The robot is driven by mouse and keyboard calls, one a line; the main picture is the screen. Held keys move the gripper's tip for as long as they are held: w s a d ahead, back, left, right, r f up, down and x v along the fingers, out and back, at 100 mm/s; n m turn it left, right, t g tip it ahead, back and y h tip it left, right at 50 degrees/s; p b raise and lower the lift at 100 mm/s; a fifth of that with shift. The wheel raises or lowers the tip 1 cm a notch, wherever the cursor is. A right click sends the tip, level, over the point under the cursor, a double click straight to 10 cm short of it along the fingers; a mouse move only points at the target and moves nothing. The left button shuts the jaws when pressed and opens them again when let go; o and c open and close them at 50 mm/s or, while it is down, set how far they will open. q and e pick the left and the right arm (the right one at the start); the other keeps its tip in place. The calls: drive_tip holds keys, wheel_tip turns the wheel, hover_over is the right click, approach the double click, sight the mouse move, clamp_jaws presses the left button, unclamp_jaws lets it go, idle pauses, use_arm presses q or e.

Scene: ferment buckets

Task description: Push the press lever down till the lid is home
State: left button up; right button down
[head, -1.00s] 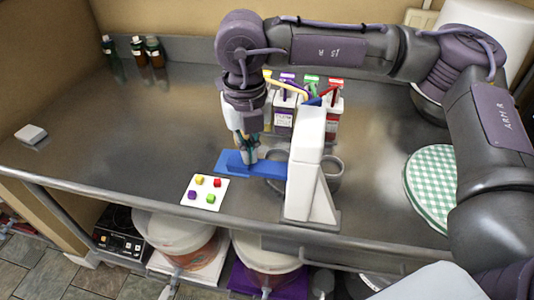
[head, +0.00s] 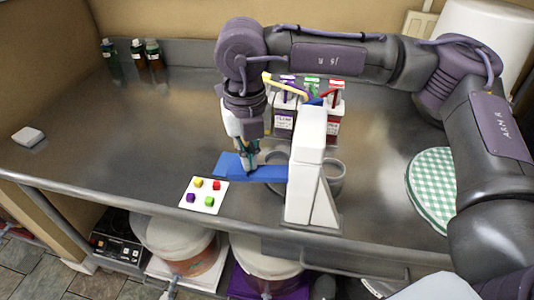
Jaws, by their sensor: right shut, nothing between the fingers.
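The press is a white upright post (head: 306,165) on the steel counter, with a blue lever (head: 268,174) reaching out to its left. My right gripper (head: 250,168) comes down from above with its fingers shut and empty. Its tips are at the lever's left part and seem to touch its top. A grey round vessel (head: 335,176) shows partly behind the post. The lid is hidden from this view. My left gripper is not in view.
A white card (head: 204,195) with several coloured cubes lies left of the press near the front edge. Coloured-top containers (head: 284,118) stand behind. A green checked round (head: 435,188) lies at right. Small bottles (head: 137,50) stand at back left.

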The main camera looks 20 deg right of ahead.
drive_tip(key=shift+f, duration=0.15)
drive_tip(key=shift+f+b, duration=0.35)
drive_tip(key=shift+b, duration=0.1)
drive_tip(key=shift+r, duration=0.1)
wheel_tip(320, 180, up, 14)
drive_tip(key=p, duration=0.7)
idle(1.2)
